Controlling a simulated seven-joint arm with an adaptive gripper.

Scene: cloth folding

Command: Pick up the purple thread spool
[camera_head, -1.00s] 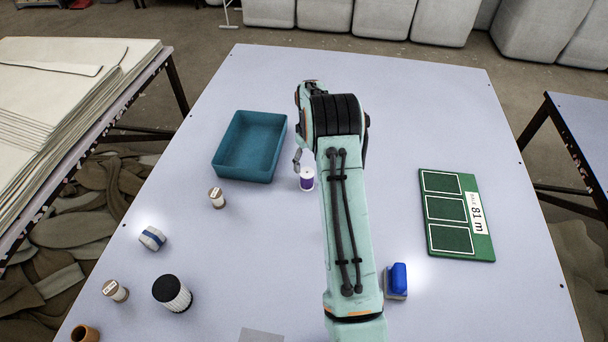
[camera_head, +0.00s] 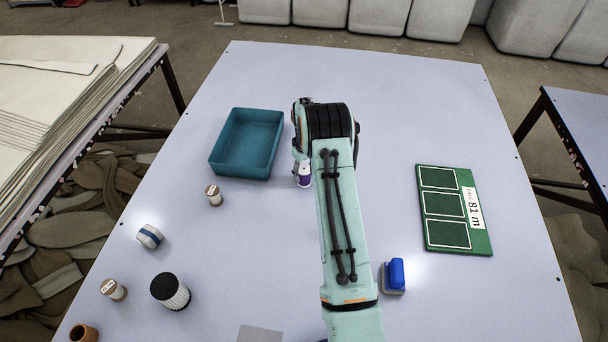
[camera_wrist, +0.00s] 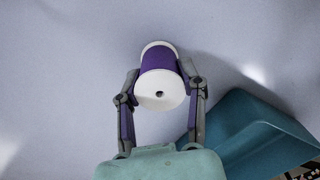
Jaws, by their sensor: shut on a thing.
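The purple thread spool (camera_wrist: 160,62) has white ends and a purple middle. In the wrist view it sits between the two fingers of my gripper (camera_wrist: 160,80), which are shut on its sides. In the head view the spool (camera_head: 304,176) shows just right of the teal tray's near right corner, partly hidden by my gripper (camera_head: 300,160) and arm. I cannot tell whether it touches the table or is slightly above it.
An open teal tray (camera_head: 214,160) stands left of the spool. A brown-and-white spool (camera_head: 214,195) is nearer the front left. A green board (camera_head: 478,240) and a blue block (camera_head: 396,275) lie to the right. Several small items are at the front left. The table's far part is clear.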

